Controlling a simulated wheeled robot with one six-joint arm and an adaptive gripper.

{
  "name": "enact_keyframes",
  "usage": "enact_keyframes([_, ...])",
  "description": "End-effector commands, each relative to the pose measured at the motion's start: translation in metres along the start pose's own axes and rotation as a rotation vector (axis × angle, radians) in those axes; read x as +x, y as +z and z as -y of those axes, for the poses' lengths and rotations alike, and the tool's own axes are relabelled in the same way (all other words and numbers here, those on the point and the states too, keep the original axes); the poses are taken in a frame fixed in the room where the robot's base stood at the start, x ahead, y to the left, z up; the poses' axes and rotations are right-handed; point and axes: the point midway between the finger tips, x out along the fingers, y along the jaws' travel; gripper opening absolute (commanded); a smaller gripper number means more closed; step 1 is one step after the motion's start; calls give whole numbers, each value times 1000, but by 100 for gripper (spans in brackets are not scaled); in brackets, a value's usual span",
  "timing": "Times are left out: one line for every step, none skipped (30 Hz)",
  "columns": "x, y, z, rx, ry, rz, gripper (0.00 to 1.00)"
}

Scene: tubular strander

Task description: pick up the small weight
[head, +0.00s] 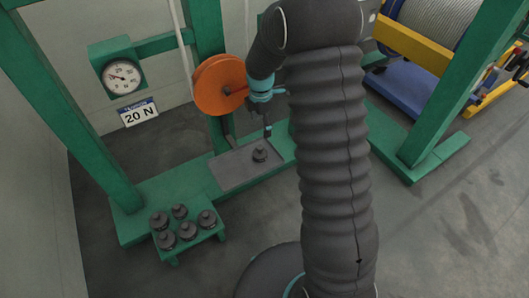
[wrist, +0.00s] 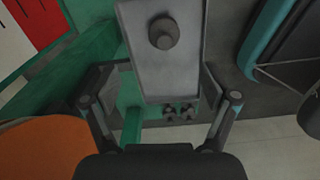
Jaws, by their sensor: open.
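A single dark, knobbed weight (head: 260,153) stands upright on a flat grey plate (head: 230,172). In the wrist view the weight (wrist: 164,33) is near the top centre of the plate (wrist: 165,78). Several similar dark weights (head: 187,229) stand on a low green stand at the lower left; the back one (head: 180,211) looks a little smaller. I cannot tell for certain which is the small weight. My gripper (head: 267,131) hangs just above the weight on the plate, apart from it. In the wrist view my gripper (wrist: 160,100) has its fingers wide apart with nothing between them.
An orange wheel (head: 220,85) is close to the left of my gripper. A dial gauge (head: 122,77) and a "20 N" sign (head: 138,114) are at the left. Green posts (head: 204,45) rise behind the plate. A wire reel (head: 438,25) stands at the upper right.

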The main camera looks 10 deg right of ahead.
Motion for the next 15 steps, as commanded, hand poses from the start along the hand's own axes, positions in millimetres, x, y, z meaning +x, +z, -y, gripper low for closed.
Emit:
enact_keyframes([8,0,1,-2,-4,-1,86])
enact_keyframes([13,-1,1,-2,-5,-1,86])
enact_keyframes([20,-1,1,-2,-5,-1,86])
enact_keyframes([26,-1,1,-2,-5,-1,86])
enact_keyframes([32,-2,2,-2,-6,-1,86])
enact_keyframes([39,-2,1,-2,-6,-1,86])
enact_keyframes([44,-2,1,-2,-5,-1,86])
enact_keyframes([50,-3,1,-3,-6,-1,86])
enact_keyframes([56,-3,1,-3,-5,-1,86])
enact_keyframes([61,-3,1,-3,-4,-1,86])
enact_keyframes([65,-3,1,-3,-5,-1,86])
enact_keyframes([70,-4,1,-3,-4,-1,86])
enact_keyframes([73,-4,0,-3,-3,-1,86])
enact_keyframes([75,-4,0,-3,-2,-1,86])
enact_keyframes([78,-4,0,-3,-2,-1,86])
